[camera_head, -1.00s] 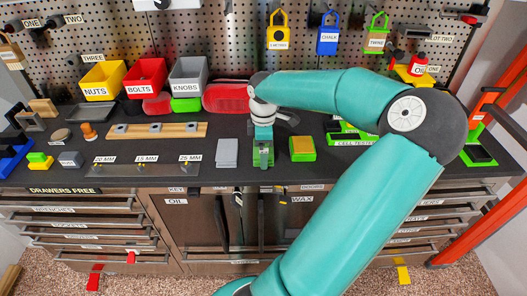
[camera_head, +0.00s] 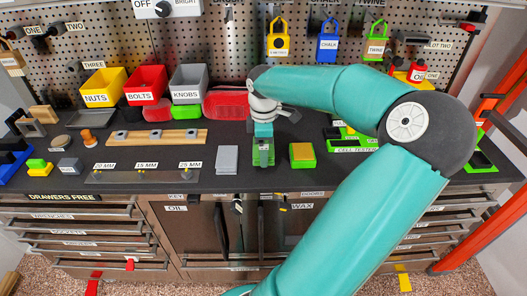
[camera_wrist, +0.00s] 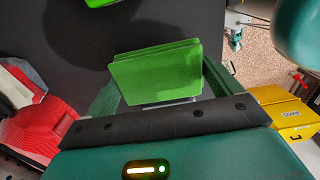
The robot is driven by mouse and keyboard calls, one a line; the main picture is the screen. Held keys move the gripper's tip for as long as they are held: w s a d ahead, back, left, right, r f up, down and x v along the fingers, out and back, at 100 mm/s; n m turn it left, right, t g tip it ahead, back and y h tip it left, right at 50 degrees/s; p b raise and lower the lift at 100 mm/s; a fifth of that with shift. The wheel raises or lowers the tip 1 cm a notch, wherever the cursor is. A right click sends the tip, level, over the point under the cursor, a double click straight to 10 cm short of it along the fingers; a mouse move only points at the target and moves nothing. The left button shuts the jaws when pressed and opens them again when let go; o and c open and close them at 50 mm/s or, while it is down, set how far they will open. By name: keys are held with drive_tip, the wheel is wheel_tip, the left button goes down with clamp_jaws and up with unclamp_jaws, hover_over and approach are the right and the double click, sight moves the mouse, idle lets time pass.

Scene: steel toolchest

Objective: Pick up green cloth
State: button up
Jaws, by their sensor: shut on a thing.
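In the wrist view the green cloth (camera_wrist: 157,72) sits between the two dark green fingers of my gripper (camera_wrist: 160,90). In the head view the cloth appears slightly above the counter, but the gap beneath it is hard to see. My gripper hides part of the cloth.
The grey cloth (camera_head: 227,160) lies close on the left. A red bin (camera_head: 146,86) and a grey bin (camera_head: 188,84) stand behind. The front counter strip is clear.

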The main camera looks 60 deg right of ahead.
drive_tip(key=a+r, duration=0.1)
drive_tip(key=s+a+r, duration=0.1)
drive_tip(key=a+r, duration=0.1)
drive_tip(key=s+a+r, duration=0.1)
drive_tip(key=r, duration=0.1)
drive_tip(key=shift+s+a+r, duration=0.15)
drive_tip(key=shift+s+r, duration=0.05)
drive_tip(key=shift+s, duration=0.05)
drive_tip(key=s+a+r, duration=0.3)
drive_tip(key=a, duration=0.4)
drive_tip(key=shift+s+a+r, duration=0.3)
drive_tip(key=shift+s+r, duration=0.05)
